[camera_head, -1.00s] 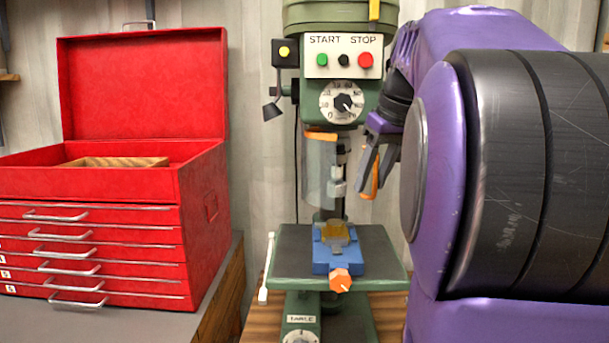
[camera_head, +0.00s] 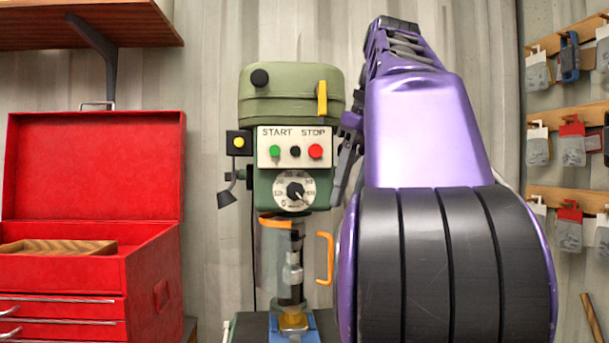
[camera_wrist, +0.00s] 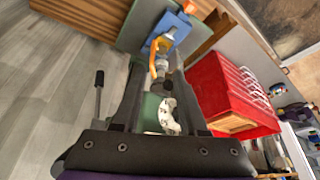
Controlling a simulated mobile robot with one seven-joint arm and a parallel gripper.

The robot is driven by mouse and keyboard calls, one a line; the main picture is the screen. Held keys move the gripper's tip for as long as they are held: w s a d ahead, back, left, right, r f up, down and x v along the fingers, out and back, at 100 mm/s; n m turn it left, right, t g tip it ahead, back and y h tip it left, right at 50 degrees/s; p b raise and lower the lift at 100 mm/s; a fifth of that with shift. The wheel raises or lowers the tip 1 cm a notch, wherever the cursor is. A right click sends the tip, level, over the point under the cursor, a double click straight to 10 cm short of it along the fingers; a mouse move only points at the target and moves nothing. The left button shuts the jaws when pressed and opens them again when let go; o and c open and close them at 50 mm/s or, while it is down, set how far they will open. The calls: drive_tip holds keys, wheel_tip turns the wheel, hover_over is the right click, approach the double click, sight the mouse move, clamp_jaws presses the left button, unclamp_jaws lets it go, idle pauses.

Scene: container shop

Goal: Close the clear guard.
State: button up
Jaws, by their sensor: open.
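The clear guard (camera_head: 272,255) is a see-through curved panel with an orange top edge. It hangs in front of and around the spindle of the green drill press (camera_head: 292,97). Its orange handle (camera_head: 326,258) sticks out on the right side. My gripper (camera_head: 341,200) is beside the press head, right of the dial and above the handle, apart from it. In the wrist view my open gripper (camera_wrist: 157,72) points down along the press, and the orange handle (camera_wrist: 153,62) shows beyond and between the fingertips. The guard's clear panel is hard to make out there.
A blue vise (camera_wrist: 172,28) sits on the press table below the spindle. A red toolbox (camera_head: 95,170) with its lid up stands left of the press. A wooden shelf (camera_head: 90,25) is at upper left. Hanging packs (camera_head: 571,143) line the right wall.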

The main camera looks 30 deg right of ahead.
drive_tip(key=shift+v, duration=1.3)
drive_tip(key=shift+f, duration=0.1)
